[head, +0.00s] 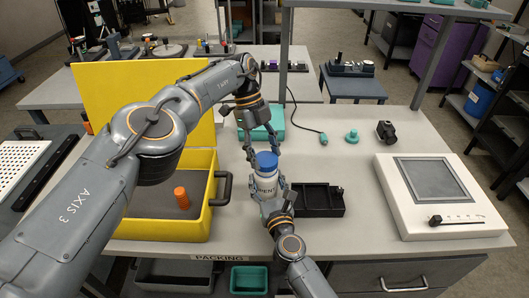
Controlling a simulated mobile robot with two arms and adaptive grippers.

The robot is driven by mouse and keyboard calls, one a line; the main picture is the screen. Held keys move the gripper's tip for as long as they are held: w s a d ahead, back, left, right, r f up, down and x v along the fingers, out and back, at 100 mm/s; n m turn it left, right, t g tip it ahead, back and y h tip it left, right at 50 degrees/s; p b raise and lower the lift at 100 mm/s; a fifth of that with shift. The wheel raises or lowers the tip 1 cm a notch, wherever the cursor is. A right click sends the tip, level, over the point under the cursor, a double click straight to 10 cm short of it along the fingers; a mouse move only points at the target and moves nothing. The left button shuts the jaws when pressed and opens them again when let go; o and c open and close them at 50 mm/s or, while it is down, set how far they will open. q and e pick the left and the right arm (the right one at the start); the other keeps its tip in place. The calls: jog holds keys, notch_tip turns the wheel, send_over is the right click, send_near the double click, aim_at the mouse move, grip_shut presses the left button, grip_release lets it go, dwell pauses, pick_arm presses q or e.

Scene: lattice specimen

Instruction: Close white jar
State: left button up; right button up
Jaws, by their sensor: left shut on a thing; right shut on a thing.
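The white jar (264,185) stands upright near the middle of the table, with dark lettering on its side. A blue lid (267,160) sits on its top; I cannot tell whether it is screwed tight. My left gripper (264,152) comes down from above and is shut on the blue lid. My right gripper (272,192) comes from the front edge and is shut on the jar's body. The fingers hide parts of the lid and the lower jar.
An open yellow case (208,228) with an orange cylinder (181,198) stands left. A black tray (336,203) lies close right of the jar. A white device with a grey panel (392,195) is far right. A teal box (273,132), teal knob (352,136) and black part (386,131) lie behind.

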pick_arm(q)
jog(key=shift+f, duration=0.5)
jog(key=o, duration=0.8)
jog(key=shift+r, duration=2.2)
jog(key=shift+c, duration=0.4)
